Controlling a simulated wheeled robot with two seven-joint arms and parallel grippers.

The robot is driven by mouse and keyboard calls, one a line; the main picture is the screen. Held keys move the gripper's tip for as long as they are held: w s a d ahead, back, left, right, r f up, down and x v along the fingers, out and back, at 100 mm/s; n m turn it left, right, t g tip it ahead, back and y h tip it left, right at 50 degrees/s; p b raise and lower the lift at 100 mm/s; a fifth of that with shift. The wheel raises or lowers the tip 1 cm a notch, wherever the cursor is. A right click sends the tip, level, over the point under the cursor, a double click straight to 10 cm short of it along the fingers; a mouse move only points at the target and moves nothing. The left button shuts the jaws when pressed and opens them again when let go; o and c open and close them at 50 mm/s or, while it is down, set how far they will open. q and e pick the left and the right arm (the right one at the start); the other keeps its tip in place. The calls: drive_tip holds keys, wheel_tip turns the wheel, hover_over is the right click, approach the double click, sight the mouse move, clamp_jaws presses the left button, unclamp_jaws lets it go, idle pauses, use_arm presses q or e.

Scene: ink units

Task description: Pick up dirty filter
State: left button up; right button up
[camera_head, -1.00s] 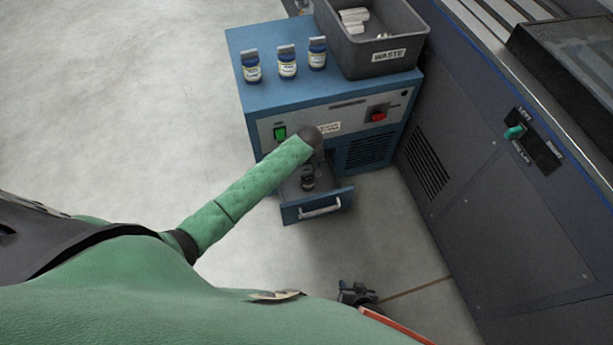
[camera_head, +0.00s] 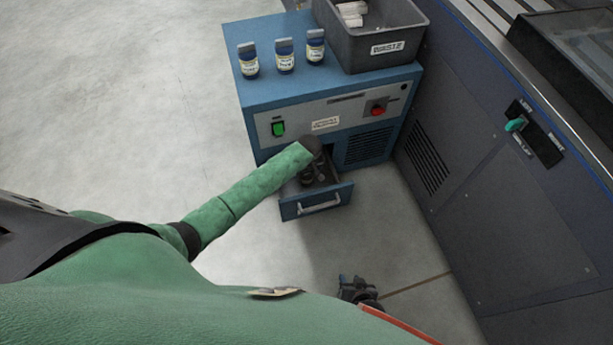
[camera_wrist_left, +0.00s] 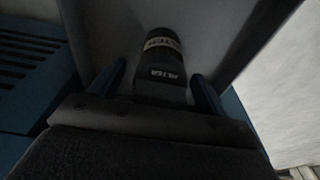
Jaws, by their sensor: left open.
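The dirty filter (camera_wrist_left: 161,75) is a dark cylinder with a pale band and a dark label block. It lies in the pulled-out drawer (camera_head: 318,208) of the blue unit. In the head view the filter (camera_head: 307,178) shows only in part, beside and below the end of my left arm. My left gripper (camera_wrist_left: 159,82) is open, its two blue fingers on either side of the filter's near block, with gaps showing. In the head view my left gripper (camera_head: 318,166) is over the drawer, mostly hidden by the arm. My right gripper (camera_head: 358,290) is low near the bottom centre; its jaws are unclear.
A large dark machine (camera_head: 490,190) borders the right. Floor is open at left.

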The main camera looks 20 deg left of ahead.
use_arm(q)
drive_tip(key=shift+f, duration=0.2)
drive_tip(key=c, duration=1.1)
drive_tip(key=shift+r, duration=0.15)
